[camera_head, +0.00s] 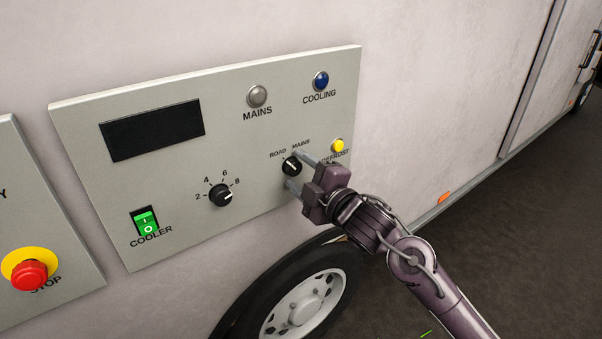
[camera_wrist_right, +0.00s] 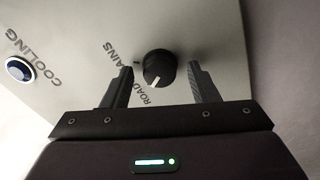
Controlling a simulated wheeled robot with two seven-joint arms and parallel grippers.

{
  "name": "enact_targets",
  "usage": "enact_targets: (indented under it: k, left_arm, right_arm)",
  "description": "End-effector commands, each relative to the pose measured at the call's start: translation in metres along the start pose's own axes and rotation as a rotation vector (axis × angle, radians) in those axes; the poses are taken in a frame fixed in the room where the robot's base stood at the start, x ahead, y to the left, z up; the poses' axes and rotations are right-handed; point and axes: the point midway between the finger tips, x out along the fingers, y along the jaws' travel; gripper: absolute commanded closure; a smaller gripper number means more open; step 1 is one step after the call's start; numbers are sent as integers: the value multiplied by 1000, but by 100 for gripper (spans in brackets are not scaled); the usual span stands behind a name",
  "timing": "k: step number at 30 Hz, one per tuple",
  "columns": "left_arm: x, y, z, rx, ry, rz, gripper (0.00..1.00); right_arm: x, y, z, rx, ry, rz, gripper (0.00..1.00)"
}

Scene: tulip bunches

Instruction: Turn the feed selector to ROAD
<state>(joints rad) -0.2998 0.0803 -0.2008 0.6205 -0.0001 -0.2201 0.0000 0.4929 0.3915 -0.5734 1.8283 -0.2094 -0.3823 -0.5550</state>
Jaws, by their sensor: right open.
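The feed selector (camera_head: 291,166) is a small round black knob on the grey panel, below the words ROAD and MAINS. It also shows in the right wrist view (camera_wrist_right: 158,66), where its white pointer line is turned to the ROAD lettering (camera_wrist_right: 147,93) and a tick by MAINS stands clear of the line. My right gripper (camera_head: 292,168) is open, with one finger on each side of the knob. In the right wrist view its fingers (camera_wrist_right: 160,71) show a gap to the knob on both sides. My left gripper is out of view.
The panel (camera_head: 80,165) also carries a yellow DEFROST button (camera_head: 338,146) close to the right gripper, a numbered dial (camera_head: 220,195), a green COOLER switch (camera_head: 146,221), and MAINS (camera_head: 257,96) and COOLING (camera_head: 321,81) lamps. A red stop button (camera_head: 29,275) is at lower left. A wheel (camera_head: 302,305) sits below.

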Motion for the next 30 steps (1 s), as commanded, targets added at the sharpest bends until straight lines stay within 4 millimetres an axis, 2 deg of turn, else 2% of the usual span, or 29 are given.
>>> enact_targets:
  k: [4,7,15,19,24,30]
  left_arm:
    - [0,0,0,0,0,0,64]
    - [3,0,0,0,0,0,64]
    - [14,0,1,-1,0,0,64]
    - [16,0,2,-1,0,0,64]
    - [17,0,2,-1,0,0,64]
    - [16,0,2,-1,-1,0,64]
  right_arm:
    - [-1,0,0,0,0,0,46]
    - [-9,-1,1,-1,-1,0,46]
    - [-55,-3,1,-3,-1,-1,46]
    - [-70,-2,1,-2,-1,-1,46]
    - [-78,-1,0,0,0,-1,46]
    - [-78,0,0,1,0,0,46]
